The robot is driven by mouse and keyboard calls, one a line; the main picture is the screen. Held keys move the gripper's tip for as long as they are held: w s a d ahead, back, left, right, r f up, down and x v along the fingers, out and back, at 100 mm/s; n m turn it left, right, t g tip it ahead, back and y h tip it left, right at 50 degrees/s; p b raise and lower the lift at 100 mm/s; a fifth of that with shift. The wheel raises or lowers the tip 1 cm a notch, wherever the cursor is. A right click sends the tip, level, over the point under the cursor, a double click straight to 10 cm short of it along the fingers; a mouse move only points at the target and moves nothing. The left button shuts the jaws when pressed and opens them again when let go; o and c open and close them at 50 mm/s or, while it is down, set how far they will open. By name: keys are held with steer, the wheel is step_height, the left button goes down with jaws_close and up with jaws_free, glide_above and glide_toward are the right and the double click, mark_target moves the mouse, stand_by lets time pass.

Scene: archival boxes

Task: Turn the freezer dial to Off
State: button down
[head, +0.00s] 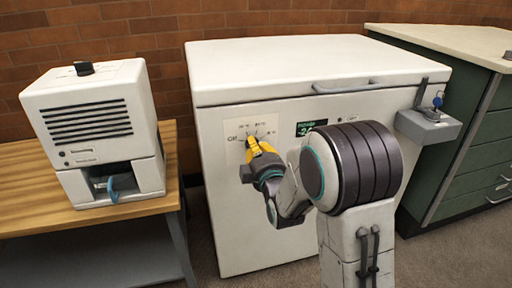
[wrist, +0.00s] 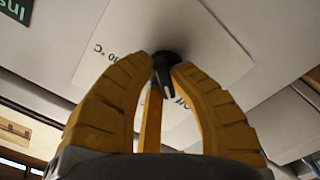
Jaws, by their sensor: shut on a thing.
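The white chest freezer (head: 285,210) stands in the middle of the head view with its lid down. A pale dial plate (head: 236,157) with printed temperature marks and an "Off" mark at its left is on the freezer's front. My gripper (head: 254,145) reaches the plate, and its yellow fingers cover most of the dial. In the wrist view the black dial (wrist: 165,72) sits between the fingertips of my gripper (wrist: 162,66), which is shut on it. The dial's pointer end shows between the fingers near the "Off" print. The exact setting is hard to tell.
A white machine (head: 95,135) stands on a wooden table (head: 30,213) at left. A grey bracket with a blue padlock (head: 437,101) projects from the freezer's right front. A green drawer cabinet (head: 475,150) stands at right. Carpet (head: 212,255) shows between table and freezer.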

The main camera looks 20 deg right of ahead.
mark_target(252, 108)
steer(key=shift+a+r+n, duration=0.15)
steer(key=shift+r+n, duration=0.05)
steer(key=shift+n, duration=1.1)
steer(key=c, duration=1.1)
jaws_free()
steer(key=shift+f, duration=0.15)
step_height(252, 108, up, 10)
steer(key=shift+r, duration=0.1)
